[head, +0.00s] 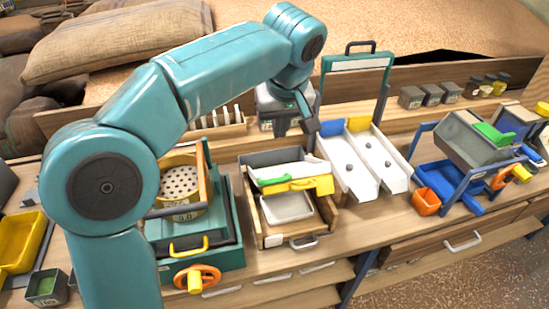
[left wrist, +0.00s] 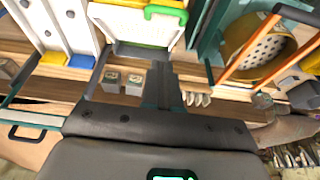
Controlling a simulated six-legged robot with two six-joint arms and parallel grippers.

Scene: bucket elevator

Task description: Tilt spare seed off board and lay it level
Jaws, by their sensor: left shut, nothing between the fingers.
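A white board with green edging (head: 278,171) lies over the back part of a wooden-sided tray (head: 244,162). A yellow piece (head: 312,184) lies along its front. The board also shows at the top of the left wrist view (left wrist: 130,24), with a green handle (left wrist: 166,13) at its edge. I cannot make out any seed on it. My left gripper (head: 310,120) is shut and empty, above and behind the board, apart from it. Its dark fingers show in the left wrist view (left wrist: 160,84). My right gripper is in neither view.
White sloping chutes (head: 352,168) stand right of the tray. A teal stand with a perforated yellow bucket (head: 180,186) is on its left. A blue-framed hopper (head: 468,140) stands farther right. Small grey boxes (head: 411,97) line the back shelf. A shallow pale pan (head: 287,207) sits in front of the board.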

